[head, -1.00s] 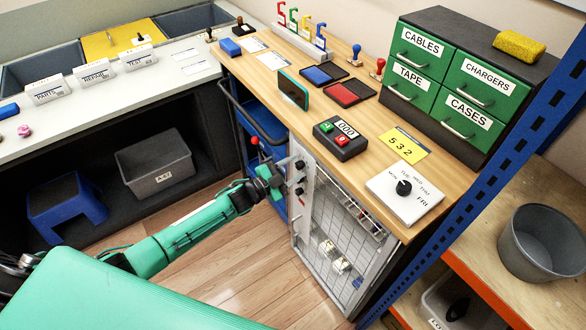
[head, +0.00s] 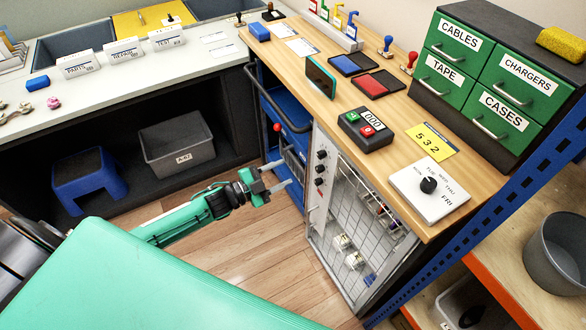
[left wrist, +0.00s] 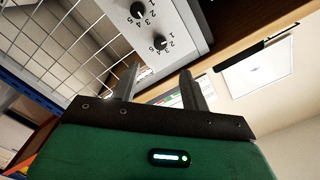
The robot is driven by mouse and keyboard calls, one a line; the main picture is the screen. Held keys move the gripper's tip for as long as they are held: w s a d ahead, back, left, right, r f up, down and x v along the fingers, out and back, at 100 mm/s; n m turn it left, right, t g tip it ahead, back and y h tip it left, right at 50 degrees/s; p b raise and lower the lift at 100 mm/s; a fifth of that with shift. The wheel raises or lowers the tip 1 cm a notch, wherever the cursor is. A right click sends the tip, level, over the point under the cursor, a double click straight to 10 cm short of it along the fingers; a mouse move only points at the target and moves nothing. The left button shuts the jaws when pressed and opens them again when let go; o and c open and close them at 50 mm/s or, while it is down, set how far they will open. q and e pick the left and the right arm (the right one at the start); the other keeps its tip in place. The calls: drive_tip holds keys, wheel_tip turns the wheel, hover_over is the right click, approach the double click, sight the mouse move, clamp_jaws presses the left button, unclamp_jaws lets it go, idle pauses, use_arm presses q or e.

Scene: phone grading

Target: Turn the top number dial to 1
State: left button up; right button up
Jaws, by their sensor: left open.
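The front panel (head: 312,190) on the end of the wooden workbench carries a column of dark dials. The top number dial (head: 322,154) is the highest, with another dial (head: 321,168) just below. In the left wrist view the panel appears rotated, and two black dials ringed with numbers show; the one nearer the worktop edge (left wrist: 160,42) appears to be the top one. Its pointer setting is too small to read. My left gripper (head: 287,174) is open and empty, fingers spread toward the panel, left of the dials and apart from them. My right gripper is not in view.
A wire mesh door (head: 350,225) is beside the panel. A dark rail handle (head: 277,98) and a red ball knob (head: 277,127) are near the gripper. Floor (head: 250,250) below is clear.

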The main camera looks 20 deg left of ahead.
use_arm(q)
drive_tip(key=s+a+f+n+g+y+p, duration=0.1)
drive_tip(key=s+a+f+n+y, duration=0.25)
drive_tip(key=f, duration=0.65)
drive_tip(key=s+a+f+n+g+y, duration=0.25)
drive_tip(key=s+f, duration=0.25)
drive_tip(key=f, duration=0.4)
drive_tip(key=s+a+f+n+y+p, duration=0.1)
drive_tip(key=s+a+f+n+y, duration=0.2)
drive_tip(key=f, duration=0.7)
drive_tip(key=s+d+f+n+g+y, duration=0.1)
drive_tip(key=s+f+g, duration=0.1)
drive_tip(key=s+f, duration=0.5)
drive_tip(key=s+d+f+n+g+y, duration=0.1)
drive_tip(key=s+d+f+n+g, duration=0.15)
drive_tip(key=s+f, duration=0.45)
drive_tip(key=s+d+f+g, duration=0.2)
drive_tip(key=s, duration=0.9)
drive_tip(key=s+d+f+n+g+p, duration=0.1)
drive_tip(key=s+d+f+g, duration=0.1)
drive_tip(key=s, duration=1)
drive_tip(key=shift+d+g, duration=0.7)
drive_tip(key=shift+d, duration=0.1)
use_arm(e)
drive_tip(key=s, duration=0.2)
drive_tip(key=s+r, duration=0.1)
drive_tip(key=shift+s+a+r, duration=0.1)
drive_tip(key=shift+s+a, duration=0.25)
use_arm(q)
drive_tip(key=shift+f, duration=0.1)
